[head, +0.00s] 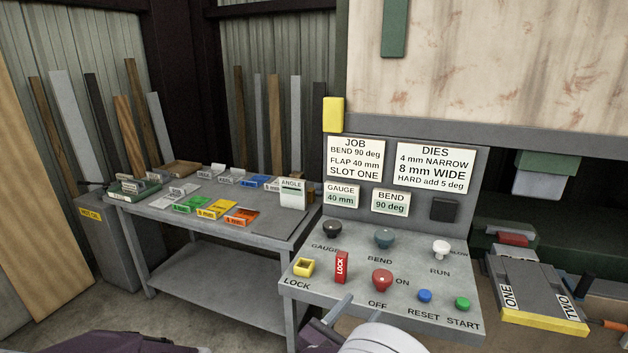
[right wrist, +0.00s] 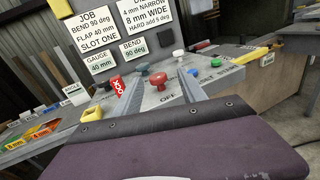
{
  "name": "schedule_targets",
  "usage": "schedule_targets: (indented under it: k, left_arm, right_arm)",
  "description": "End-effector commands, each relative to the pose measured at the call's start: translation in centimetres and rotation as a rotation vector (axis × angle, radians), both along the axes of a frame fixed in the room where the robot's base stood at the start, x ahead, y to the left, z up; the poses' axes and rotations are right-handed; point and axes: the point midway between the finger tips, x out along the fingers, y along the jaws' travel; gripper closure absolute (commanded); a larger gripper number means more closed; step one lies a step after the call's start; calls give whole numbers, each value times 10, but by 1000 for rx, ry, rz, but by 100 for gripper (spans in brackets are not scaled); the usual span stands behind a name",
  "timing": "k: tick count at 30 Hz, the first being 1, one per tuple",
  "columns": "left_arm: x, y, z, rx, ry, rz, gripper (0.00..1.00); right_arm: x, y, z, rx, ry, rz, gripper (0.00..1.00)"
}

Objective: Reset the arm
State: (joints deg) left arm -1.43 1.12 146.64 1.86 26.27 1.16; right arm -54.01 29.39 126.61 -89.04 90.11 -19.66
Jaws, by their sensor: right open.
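My right gripper (head: 345,305) comes in at the bottom of the head view, at the front edge of the control panel (head: 295,283). In the right wrist view its two fingers (right wrist: 160,92) stand apart with nothing held between them, pointing at the panel. The red OFF/ON knob (head: 382,279) is beyond the fingertips. A blue RESET button (head: 424,296) and a green START button (head: 463,304) are to the right of it. A purple part of mine shows at the bottom left of the head view; my left gripper does not show.
The red LOCK piece (head: 341,267) stands beside a yellow socket (head: 303,267). GAUGE (head: 332,229), BEND (head: 384,237) and RUN (head: 441,249) knobs are behind. A grey table (head: 180,215) with coloured labelled trays is at left. A block marked ONE and TWO (head: 540,285) is at right.

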Motion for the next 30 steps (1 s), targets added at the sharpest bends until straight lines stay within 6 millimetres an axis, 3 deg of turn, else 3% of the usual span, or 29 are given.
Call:
schedule_targets:
  k: [5, 8, 11, 12, 14, 16, 18, 20, 24, 27, 30]
  left_arm:
    - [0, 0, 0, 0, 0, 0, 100]
    - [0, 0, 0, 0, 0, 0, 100]
    - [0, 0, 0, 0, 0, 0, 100]
    - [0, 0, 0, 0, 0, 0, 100]
    - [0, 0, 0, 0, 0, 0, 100]
    - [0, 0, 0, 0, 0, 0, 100]
    - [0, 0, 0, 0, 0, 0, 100]
    - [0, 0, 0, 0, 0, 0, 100]
    - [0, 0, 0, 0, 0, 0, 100]
    - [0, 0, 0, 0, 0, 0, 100]
    - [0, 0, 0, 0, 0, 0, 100]
  right_arm:
    - [-7, -81, 5, 68, 8, -237, 51]
    - [-28, -138, -3, 158, 35, -431, 51]
    - [-76, -198, -28, 336, 68, -702, 51]
    - [-103, -216, -43, 443, 71, -830, 51]
    - [-145, -229, -71, 643, 57, -1035, 51]
    - [-190, -217, -106, 936, -10, -1283, 51]
    - [-207, -185, -134, 1227, -123, -1477, 51]
    - [-204, -155, -149, 1443, -228, -1590, 51]
    - [-175, -101, -166, 1789, -438, -1737, 51]
    - [-153, -89, -167, 1927, -555, -1762, 51]
    - [-146, -89, -166, 1957, -590, -1754, 51]
